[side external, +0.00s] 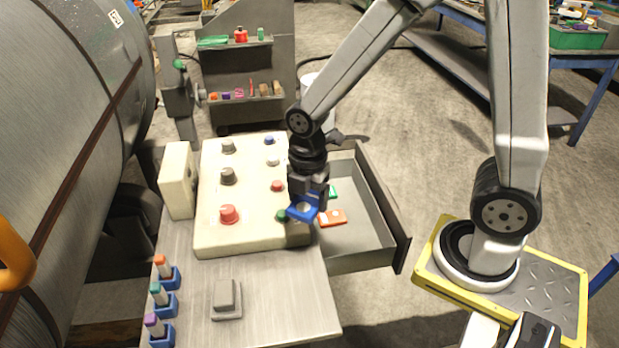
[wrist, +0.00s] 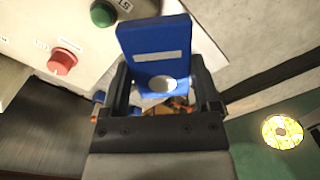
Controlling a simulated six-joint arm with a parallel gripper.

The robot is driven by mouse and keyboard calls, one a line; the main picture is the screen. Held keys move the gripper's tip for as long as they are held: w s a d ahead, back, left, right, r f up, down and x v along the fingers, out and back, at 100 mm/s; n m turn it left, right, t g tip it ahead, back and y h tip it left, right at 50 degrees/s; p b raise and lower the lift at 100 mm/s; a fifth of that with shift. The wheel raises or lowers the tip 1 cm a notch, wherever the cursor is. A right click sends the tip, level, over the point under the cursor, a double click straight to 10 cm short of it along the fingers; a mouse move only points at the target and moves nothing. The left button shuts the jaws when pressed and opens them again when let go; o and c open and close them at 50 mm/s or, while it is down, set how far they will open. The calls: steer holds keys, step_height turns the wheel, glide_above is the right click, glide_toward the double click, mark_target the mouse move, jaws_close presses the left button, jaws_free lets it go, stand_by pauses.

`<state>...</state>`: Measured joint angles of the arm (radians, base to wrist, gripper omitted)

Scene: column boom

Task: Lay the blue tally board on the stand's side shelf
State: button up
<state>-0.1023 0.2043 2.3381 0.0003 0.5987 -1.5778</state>
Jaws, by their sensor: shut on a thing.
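My gripper (side external: 308,190) is shut on the blue tally board (side external: 302,211), near the right edge of the cream control panel (side external: 245,240). In the wrist view the blue board (wrist: 150,41) stands up between the two fingers of my gripper (wrist: 160,85), with a pale label strip and a round silver spot on its face. The board's far end is clear of the fingers. A grey metal surface (side external: 275,300) extends in front of the panel; I cannot tell whether it is the side shelf.
An open grey drawer (side external: 355,255) holds an orange board (side external: 332,217) and a partly hidden green one (side external: 333,191). On the grey surface stand a grey block (side external: 226,297) and several coloured pegs in blue holders (side external: 167,305). Knobs rise from the panel. A large drum (side external: 60,130) stands left.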

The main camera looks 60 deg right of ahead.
steer(key=s+a+n, duration=0.4)
steer(key=a+n, duration=0.4)
steer(key=a, duration=0.3)
glide_above(296, 292)
steer(key=shift+f, duration=2.55)
steer(key=shift+f, duration=0.1)
steer(key=shift+f, duration=2.1)
steer(key=shift+f, duration=1.75)
steer(key=shift+f, duration=0.15)
